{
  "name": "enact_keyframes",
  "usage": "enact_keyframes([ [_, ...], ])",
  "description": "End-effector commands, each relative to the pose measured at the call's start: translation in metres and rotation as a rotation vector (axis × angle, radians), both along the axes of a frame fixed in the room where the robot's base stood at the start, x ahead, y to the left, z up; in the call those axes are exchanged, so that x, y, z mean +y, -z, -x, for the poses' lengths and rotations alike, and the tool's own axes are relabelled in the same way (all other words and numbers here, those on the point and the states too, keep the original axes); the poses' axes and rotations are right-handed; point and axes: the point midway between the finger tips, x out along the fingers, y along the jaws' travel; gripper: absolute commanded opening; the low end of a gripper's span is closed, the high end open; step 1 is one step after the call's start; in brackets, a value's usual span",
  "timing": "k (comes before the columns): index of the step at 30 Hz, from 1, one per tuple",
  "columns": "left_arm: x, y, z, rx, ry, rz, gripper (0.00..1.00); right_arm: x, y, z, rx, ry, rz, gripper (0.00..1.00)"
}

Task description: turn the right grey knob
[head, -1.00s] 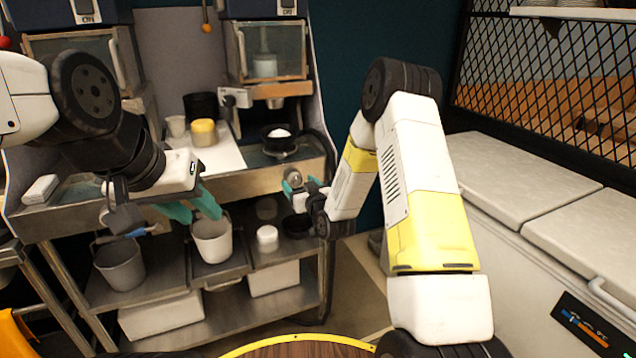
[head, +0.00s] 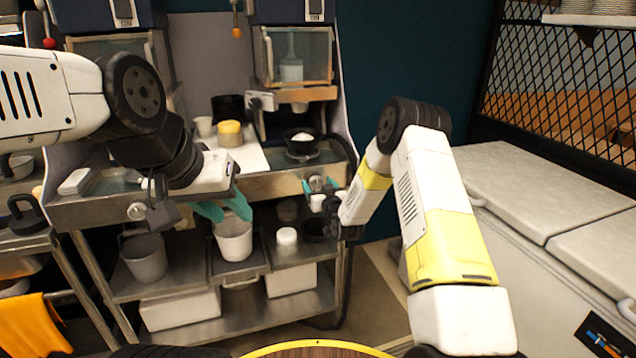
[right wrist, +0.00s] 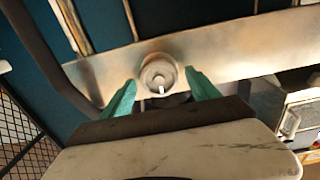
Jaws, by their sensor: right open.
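The right grey knob (head: 317,182) sits on the metal front edge of the counter, below the right-hand machine. It also shows in the right wrist view (right wrist: 158,70) as a round knob with a pale bar. My right gripper (head: 321,186) is open, with one teal finger on each side of the knob. In the right wrist view the fingertips (right wrist: 161,84) flank the knob with visible gaps, so they do not grip it. My left gripper (head: 224,207) has its teal fingers apart and looks empty, in front of the counter above a white bucket.
The left knob (head: 137,210) is on the same counter edge. A white bucket (head: 233,243) and a grey bucket (head: 146,260) stand on the shelf below. A black bowl (head: 301,150) is on the counter above the right knob. A white chest (head: 530,185) stands at right.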

Motion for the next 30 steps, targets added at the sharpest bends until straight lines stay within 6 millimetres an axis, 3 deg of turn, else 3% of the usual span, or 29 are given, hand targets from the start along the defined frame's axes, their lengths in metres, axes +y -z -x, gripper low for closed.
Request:
enact_keyframes([
  [4,0.0,0.0,0.0,0.0,0.0,0.0,0.36,-0.0001,0.0001,0.0003,0.0,0.0,0.0,0.66],
  [12,0.0,0.0,0.0,0.0,0.0,0.0,0.36,-0.0002,0.0001,0.0004,0.0,0.0,0.0,0.13],
  [13,0.0,0.0,0.0,0.0,0.0,0.0,0.36,-0.0002,0.0001,0.0004,0.0,0.0,0.0,0.1],
  [22,0.0,0.0,0.0,0.0,0.0,0.0,0.36,-0.0016,0.0005,0.0002,0.014,0.002,-0.04,0.1],
  [30,0.0,0.0,0.0,0.0,0.0,0.0,0.36,-0.0025,0.0009,-0.0001,0.065,0.002,-0.2,0.1],
])
